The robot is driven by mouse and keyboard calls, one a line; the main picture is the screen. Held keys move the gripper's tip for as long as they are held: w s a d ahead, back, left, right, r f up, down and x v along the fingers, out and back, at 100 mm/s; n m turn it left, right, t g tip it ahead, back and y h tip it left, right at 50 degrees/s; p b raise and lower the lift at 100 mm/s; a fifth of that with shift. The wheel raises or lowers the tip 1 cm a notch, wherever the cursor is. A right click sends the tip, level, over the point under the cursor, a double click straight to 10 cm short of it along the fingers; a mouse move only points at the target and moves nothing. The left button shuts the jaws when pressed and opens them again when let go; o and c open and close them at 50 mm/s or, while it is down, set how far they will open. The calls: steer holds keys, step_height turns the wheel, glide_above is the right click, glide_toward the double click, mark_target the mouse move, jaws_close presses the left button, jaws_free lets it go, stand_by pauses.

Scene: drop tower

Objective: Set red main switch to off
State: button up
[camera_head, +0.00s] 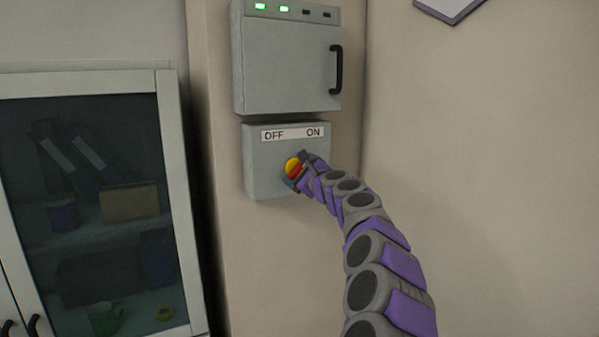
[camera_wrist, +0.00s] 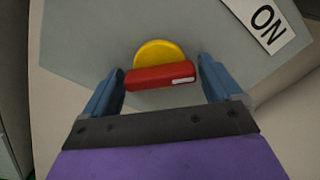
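The red main switch (camera_head: 295,171) is a red handle on a round yellow base, mounted on a grey switch box (camera_head: 259,180) on the wall. A white label (camera_head: 292,133) above it reads OFF on the left and ON on the right. In the wrist view the red handle (camera_wrist: 161,76) lies between the two blue fingers of my gripper (camera_wrist: 161,88), with the yellow disc (camera_wrist: 158,51) behind it. Gaps show between the handle and both fingers, so my gripper is open around it. In the head view my gripper (camera_head: 298,174) partly hides the switch.
A grey cabinet (camera_head: 285,70) with a black handle and two lit green lights hangs above the switch box. A glass-door cupboard (camera_head: 172,190) with objects on shelves stands at the left. The wall to the right is mostly bare.

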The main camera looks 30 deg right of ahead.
steer(key=c, duration=0.7)
steer(key=shift+n, duration=0.3)
steer(key=n+b, duration=0.2)
steer(key=n, duration=0.1)
steer(key=shift+f+n, duration=0.15)
steer(key=shift+n, duration=0.15)
steer(key=n+b, duration=0.3)
steer(key=n, duration=0.1)
steer(key=shift+f+n, duration=0.1)
steer(key=shift+n, duration=0.2)
steer(key=n+b, duration=0.2)
steer(key=n, duration=0.2)
steer(key=shift+f+n+b, duration=0.1)
steer(key=shift+n+b, duration=0.2)
steer(key=shift+b, duration=0.1)
steer(key=shift+c, duration=0.3)
steer(key=n+b, duration=0.1)
steer(key=n, duration=0.2)
steer(key=shift+w, duration=0.1)
steer(key=shift+n+b, duration=0.45)
steer(key=shift+n, duration=0.35)
steer(key=shift+c, duration=0.3)
